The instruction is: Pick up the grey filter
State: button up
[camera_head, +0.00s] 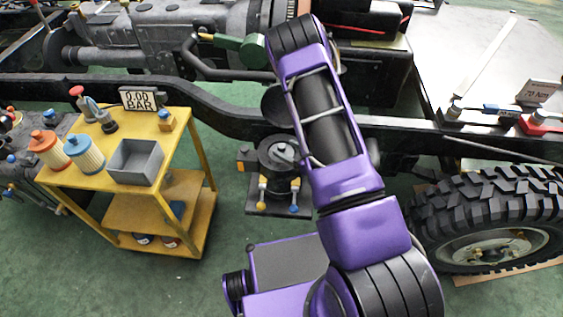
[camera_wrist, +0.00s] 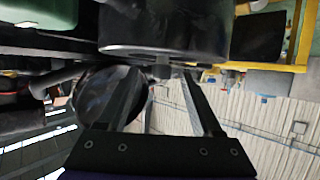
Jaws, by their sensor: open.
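I cannot surely tell which thing is the grey filter. A dark, rounded part (camera_head: 272,104) shows partly behind my arm, below the green part on the chassis. A dark cylinder with a grey top (camera_head: 278,152) stands on a low bracket left of my arm. In the wrist view a large dark cylinder (camera_wrist: 165,32) hangs just beyond my fingertips, and a glossy dark round part (camera_wrist: 92,88) lies behind the left finger. My gripper (camera_wrist: 160,78) is open, with nothing seen held between its fingers. In the head view my arm hides it.
A yellow cart (camera_head: 192,140) at left holds an orange-capped filter (camera_head: 47,149), a blue-capped filter (camera_head: 85,154) and an empty grey bin (camera_head: 137,162). The dark chassis rail (camera_head: 225,118) crosses behind my arm. A large tyre (camera_head: 480,205) stands at right. Green floor lies between.

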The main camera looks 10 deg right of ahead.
aim_at(284, 148)
jog(key=x, duration=0.3)
jog(key=shift+a, duration=0.2)
jog(key=shift+c, duration=0.4)
grip_shut()
dwell(0.9)
